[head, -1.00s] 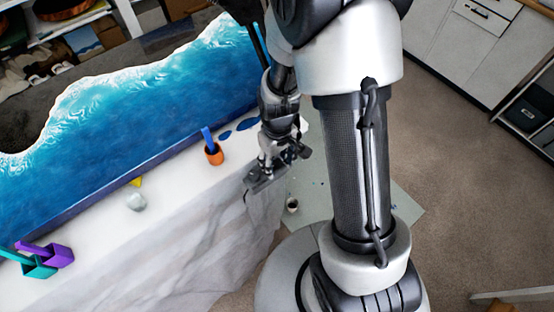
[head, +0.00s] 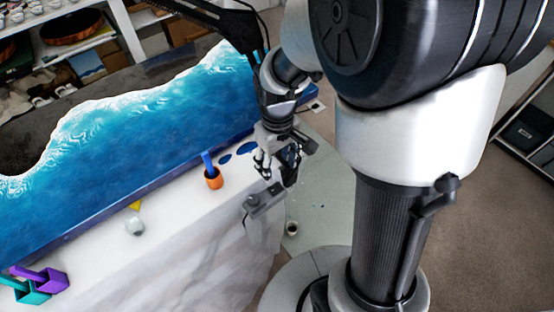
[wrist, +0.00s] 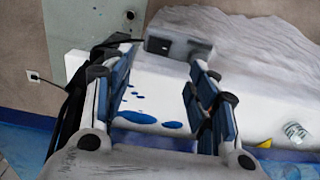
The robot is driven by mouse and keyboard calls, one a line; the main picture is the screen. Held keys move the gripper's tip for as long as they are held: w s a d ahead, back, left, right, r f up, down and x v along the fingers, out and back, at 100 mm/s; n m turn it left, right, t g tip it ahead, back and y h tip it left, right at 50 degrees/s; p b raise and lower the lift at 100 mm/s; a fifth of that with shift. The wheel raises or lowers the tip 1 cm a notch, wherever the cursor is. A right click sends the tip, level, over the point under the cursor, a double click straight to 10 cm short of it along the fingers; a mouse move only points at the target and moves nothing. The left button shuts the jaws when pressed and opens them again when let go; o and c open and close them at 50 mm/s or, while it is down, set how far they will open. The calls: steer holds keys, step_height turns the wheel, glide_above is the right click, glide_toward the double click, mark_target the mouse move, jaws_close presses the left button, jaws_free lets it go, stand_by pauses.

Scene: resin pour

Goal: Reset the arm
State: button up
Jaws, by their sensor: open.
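My gripper (head: 276,168) is over the right end of the white-covered table (head: 172,250) in the head view. In the wrist view my gripper (wrist: 160,85) has its two fingers wide apart with nothing between them. A small grey device (head: 265,200) lies at the table's front edge, just below my gripper and apart from it. It also shows beyond the fingers in the wrist view (wrist: 178,46).
An orange cup (head: 213,182) holding something blue stands left of my gripper, near blue spots (head: 246,148). A clear cup (head: 134,227) and purple (head: 55,281) and teal (head: 33,291) containers stand farther left. A blue wave-patterned panel (head: 150,125) lies behind. A small cup (head: 292,228) is on the floor mat.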

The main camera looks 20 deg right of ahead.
steer(key=shift+r, duration=0.5)
steer(key=s+r+m+t, duration=0.3)
steer(key=s+r+t, duration=0.1)
steer(key=s+r, duration=1)
steer(key=shift+s+a+r+m+t, duration=0.25)
steer(key=shift+s+r+m+t, duration=0.05)
steer(key=shift+r, duration=0.5)
